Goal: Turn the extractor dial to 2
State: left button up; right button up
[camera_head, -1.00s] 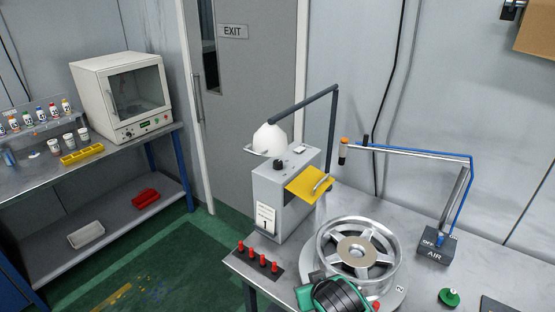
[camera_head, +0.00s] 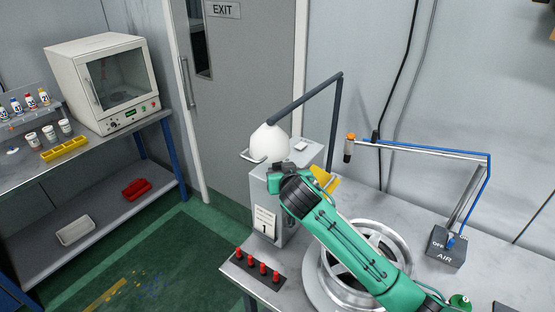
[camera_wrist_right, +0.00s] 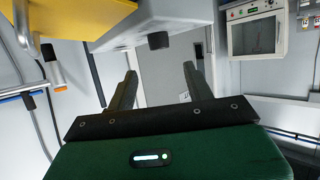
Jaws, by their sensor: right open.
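The grey extractor box (camera_head: 307,154) stands on the bench, with a white dome hood (camera_head: 268,142) behind it. Its black dial (camera_wrist_right: 158,41) shows in the right wrist view, just past the fingertips and roughly centred between them. My right gripper (camera_wrist_right: 160,75) is open and empty, its two dark fingers spread apart. In the head view my green right arm reaches across to the front of the box, and the gripper (camera_head: 275,168) is by its top. There the dial is hidden or blends with the dark fingers. The dial's marks cannot be read. My left gripper is out of view.
A yellow plate (camera_head: 325,181) juts from the box's right side. A silver wheel (camera_head: 372,232) lies under my right arm. Red pegs (camera_head: 263,268) stand at the bench's front left. An air-line arm (camera_head: 425,153) rises at right. A white oven (camera_head: 110,90) stands on the far-left bench.

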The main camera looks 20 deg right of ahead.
aim_at(278, 164)
jog(key=p+x, duration=0.1)
jog(key=x, duration=0.2)
jog(key=shift+w+d, duration=0.1)
jog(key=shift+w, duration=0.2)
jog(key=p+x, duration=0.1)
jog(key=x, duration=0.2)
jog(key=shift+w+f, duration=0.1)
jog(key=shift+w, duration=0.1)
jog(key=shift+p+x, duration=0.55)
jog(key=shift+x, duration=0.45)
jog(key=shift+w+d+f, duration=0.1)
jog(key=shift+w+f, duration=0.3)
jog(key=shift+w, duration=0.2)
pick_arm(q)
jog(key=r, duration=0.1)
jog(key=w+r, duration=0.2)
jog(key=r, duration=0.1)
pick_arm(e)
jog(key=c, duration=0.9)
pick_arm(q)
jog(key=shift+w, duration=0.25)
pick_arm(e)
jog(key=shift+c, duration=0.2)
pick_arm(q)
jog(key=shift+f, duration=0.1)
pick_arm(e)
jog(key=shift+f, duration=0.1)
